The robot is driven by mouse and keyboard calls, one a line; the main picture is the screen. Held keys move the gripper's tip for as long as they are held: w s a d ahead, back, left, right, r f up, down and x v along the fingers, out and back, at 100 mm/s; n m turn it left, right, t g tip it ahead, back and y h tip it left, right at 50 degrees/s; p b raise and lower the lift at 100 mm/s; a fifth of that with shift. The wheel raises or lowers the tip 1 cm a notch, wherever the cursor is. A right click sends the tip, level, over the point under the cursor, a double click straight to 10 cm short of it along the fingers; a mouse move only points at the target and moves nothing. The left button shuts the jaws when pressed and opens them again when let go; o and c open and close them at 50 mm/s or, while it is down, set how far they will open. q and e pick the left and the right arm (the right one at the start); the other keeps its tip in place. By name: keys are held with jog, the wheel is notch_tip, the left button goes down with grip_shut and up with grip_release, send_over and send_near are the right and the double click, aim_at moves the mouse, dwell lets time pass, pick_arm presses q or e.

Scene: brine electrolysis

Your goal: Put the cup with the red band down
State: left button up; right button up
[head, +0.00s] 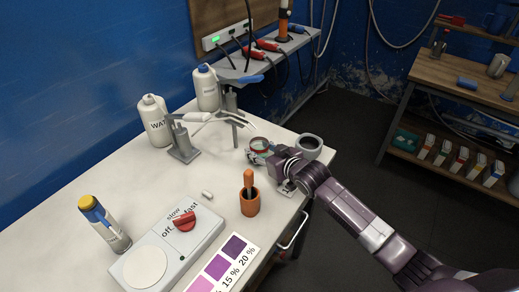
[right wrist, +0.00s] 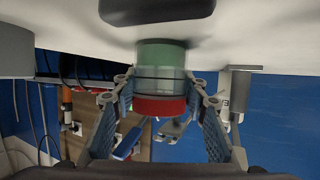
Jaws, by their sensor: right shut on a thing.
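The cup with the red band (head: 260,144) is at the far right part of the white table (head: 120,200), near the clamp stands. It looks clear, with a red ring at its rim and green at its base in the right wrist view (right wrist: 161,80). My right gripper (head: 268,157) is shut around the cup's sides, one finger on each side. The cup looks upright and close to the tabletop; I cannot tell whether its base touches. My gripper hides part of it in the head view. My left gripper is not in view.
A grey round vessel (head: 310,143) stands just right of my gripper, near the table edge. Clamp stands (head: 183,148) are left of the cup. An orange holder (head: 249,203), a stirrer plate (head: 170,250) and a colour chart (head: 222,265) stand nearer. Bare tabletop lies left of the holder.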

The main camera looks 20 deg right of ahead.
jog(key=o, duration=1.3)
jog(key=shift+s+d+r, duration=0.15)
jog(key=shift+s+r, duration=0.05)
jog(key=shift+s, duration=0.3)
jog(key=v, duration=1.1)
jog(key=shift+w+r+b, duration=0.1)
jog(key=shift+r+b, duration=0.05)
jog(key=shift+b, duration=0.25)
